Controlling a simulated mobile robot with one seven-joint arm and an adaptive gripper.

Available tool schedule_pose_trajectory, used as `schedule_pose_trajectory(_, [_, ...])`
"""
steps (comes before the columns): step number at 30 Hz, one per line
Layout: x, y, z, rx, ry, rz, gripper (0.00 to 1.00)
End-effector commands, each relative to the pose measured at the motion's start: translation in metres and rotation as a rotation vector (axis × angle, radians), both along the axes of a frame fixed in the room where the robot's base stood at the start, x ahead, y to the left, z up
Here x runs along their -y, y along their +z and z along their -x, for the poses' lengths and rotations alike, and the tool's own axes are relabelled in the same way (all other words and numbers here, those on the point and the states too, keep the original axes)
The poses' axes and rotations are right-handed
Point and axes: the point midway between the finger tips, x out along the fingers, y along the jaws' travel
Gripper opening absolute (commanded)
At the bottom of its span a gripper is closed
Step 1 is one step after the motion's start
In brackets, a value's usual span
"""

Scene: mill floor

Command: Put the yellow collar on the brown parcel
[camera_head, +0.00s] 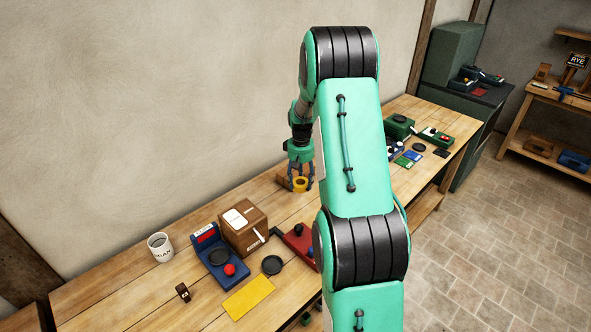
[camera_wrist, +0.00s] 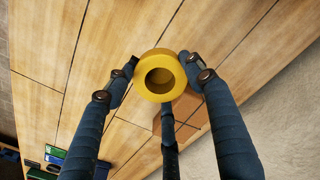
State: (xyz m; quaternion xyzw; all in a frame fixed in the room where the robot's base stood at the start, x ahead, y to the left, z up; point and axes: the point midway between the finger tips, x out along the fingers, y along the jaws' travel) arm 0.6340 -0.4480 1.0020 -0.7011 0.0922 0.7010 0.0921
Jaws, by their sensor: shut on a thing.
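The yellow collar (camera_head: 300,184) is a short thick ring with a round hole. My gripper (camera_head: 301,180) is shut on it near the wall side of the bench, with the fingers pointing down. In the wrist view the collar (camera_wrist: 149,91) sits between the fingers, its hole facing the camera. A plain brown block (camera_head: 283,178) lies beside and partly behind the collar; it also shows in the wrist view (camera_wrist: 188,104), partly covered by collar and finger. A larger brown box with a white label (camera_head: 258,213) stands nearer. I cannot tell for certain which is the parcel.
Around the labelled box are a white mug (camera_head: 160,247), a blue device (camera_head: 222,263), a red device (camera_head: 302,243), a black disc (camera_head: 272,265) and a yellow sheet (camera_head: 248,297). Green devices (camera_head: 399,127) stand at the far end. My arm hides the middle of the bench.

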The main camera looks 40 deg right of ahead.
Motion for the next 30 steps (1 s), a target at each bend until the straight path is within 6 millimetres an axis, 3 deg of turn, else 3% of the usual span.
schedule_pose_trajectory(30, [0.076, -0.012, -0.108, 0.001, 0.0, 0.0, 0.22])
